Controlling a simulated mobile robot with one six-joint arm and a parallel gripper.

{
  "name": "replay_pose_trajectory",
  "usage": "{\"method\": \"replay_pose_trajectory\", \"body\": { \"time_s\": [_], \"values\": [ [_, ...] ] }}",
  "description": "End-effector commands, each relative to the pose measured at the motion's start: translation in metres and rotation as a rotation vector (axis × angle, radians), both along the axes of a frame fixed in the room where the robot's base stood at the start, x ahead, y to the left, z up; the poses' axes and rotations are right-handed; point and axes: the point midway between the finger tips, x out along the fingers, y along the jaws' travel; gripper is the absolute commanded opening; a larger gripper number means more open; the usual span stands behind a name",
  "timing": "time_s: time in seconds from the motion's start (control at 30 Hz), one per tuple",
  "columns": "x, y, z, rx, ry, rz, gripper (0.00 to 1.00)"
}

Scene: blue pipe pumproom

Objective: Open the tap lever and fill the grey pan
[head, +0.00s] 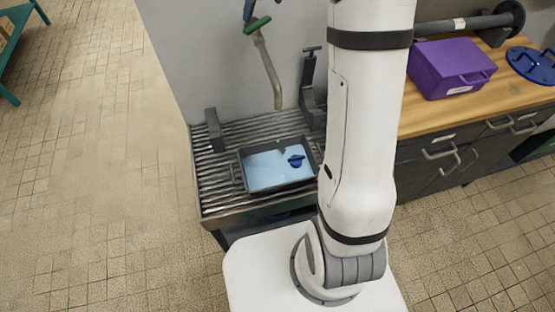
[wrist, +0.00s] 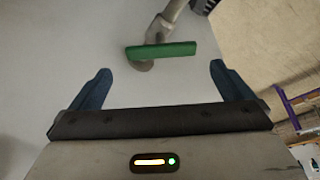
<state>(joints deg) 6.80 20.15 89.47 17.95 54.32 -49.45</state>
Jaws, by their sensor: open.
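The tap's green lever (head: 257,25) shows at the top of the head view, above a grey bent spout pipe (head: 268,68). In the wrist view the lever (wrist: 162,50) lies crosswise just beyond my gripper (wrist: 162,68). My gripper's blue fingers are wide apart and hold nothing; the lever appears between and slightly ahead of the tips. The grey pan (head: 242,170) sits on the slatted rack below the spout. Its inside is light blue and looks like water; a dark blue object (head: 296,161) shows in it. No stream shows from the spout.
The ribbed rack (head: 205,180) has a grey upright block (head: 213,130) at left and a dark clamp-like stand (head: 311,90) at right. A purple box (head: 450,68) and a blue flange (head: 532,65) sit on the wooden counter.

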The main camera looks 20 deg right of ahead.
Motion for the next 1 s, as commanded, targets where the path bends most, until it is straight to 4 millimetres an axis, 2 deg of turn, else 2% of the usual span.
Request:
{"method": "replay_pose_trajectory", "body": {
  "time_s": [0.43,0.7,1.0],
  "values": [
    [0.002,0.002,0.003,-0.005,0.013,0.003,1.0],
    [0.019,0.015,0.013,-0.123,0.216,0.019,1.0],
    [0.025,0.018,0.002,-0.222,0.329,0.001,1.0]
  ]
}}
